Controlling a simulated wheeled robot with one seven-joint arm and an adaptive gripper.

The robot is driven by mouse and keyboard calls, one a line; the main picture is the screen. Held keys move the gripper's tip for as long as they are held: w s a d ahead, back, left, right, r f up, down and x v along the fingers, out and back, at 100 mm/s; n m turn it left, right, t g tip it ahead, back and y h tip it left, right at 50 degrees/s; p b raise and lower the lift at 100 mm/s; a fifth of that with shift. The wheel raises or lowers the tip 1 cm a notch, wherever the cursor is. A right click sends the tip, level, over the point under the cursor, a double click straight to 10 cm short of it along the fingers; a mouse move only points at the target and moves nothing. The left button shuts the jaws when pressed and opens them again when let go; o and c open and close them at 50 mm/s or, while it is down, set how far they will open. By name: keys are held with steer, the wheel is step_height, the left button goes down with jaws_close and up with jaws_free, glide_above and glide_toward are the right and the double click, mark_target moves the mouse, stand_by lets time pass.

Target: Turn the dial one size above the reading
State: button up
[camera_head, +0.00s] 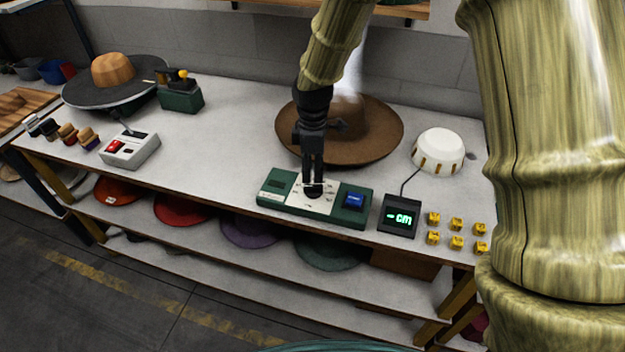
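A green control box (277,202) lies near the front edge of the table. It has a pale dial plate (327,205) with a dark round dial (313,191) at its middle and a blue button (354,200) on the right. My gripper (313,184) points down at the dial, its fingertips at or just over it. The fingers cover part of the dial, and I cannot tell whether they grip it. The dial's marks are too small to read. A black readout (399,216) right of the box shows a dash and "cm" in green, with no number.
A brown hat (375,130) lies behind my gripper. A white dome (438,150) is cabled to the readout, with several yellow blocks (456,238) in front. A grey box with a red switch (130,150) and a black-brimmed hat (90,92) are left. Table between is clear.

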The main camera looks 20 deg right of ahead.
mark_target(313, 186)
steer(key=shift+s+f+p, duration=0.1)
steer(key=shift+f+p, duration=0.5)
steer(key=shift+f, duration=2.25)
jaws_close()
